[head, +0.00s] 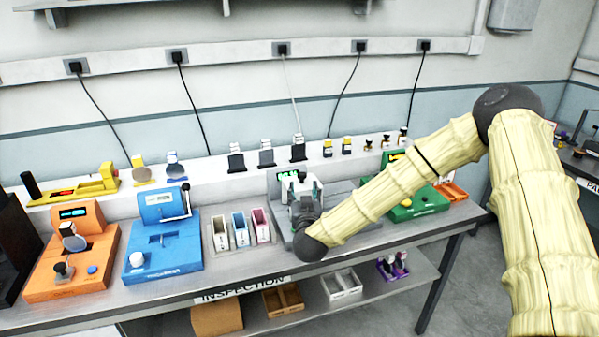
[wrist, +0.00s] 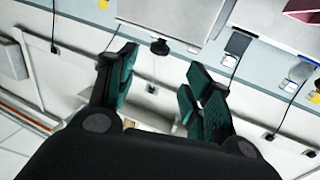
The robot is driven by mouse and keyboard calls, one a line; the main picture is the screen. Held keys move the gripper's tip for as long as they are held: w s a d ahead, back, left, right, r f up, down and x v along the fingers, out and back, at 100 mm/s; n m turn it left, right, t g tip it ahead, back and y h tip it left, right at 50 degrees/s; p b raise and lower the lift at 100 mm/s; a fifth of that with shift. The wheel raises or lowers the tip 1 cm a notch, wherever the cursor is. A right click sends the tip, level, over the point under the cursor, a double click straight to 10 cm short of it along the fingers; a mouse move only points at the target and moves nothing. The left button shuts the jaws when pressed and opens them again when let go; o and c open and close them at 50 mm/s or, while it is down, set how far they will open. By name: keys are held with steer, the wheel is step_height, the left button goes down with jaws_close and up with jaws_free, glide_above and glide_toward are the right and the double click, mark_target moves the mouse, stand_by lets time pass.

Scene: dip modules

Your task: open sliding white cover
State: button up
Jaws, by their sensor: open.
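My gripper (head: 305,190) is over the middle of the bench, in front of a grey machine (head: 278,218) with a green display. The gripper and wrist hide much of that machine. In the wrist view my gripper (wrist: 163,88) has its two teal-padded fingers spread wide, with nothing held between them. I cannot clearly pick out a sliding white cover in either view; any cover on the grey machine is hidden or too small to tell.
An orange machine (head: 43,277) and a blue machine (head: 160,262) stand to the left, a green one (head: 425,203) to the right. Narrow bins (head: 220,238) stand beside the grey machine.

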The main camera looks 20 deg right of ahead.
mark_target(302, 177)
steer(key=p+x, duration=0.3)
steer(key=x, duration=0.7)
steer(key=shift+w+d+p, duration=0.2)
steer(key=shift+w+p, duration=0.05)
steer(key=shift+p, duration=0.15)
jaws_close()
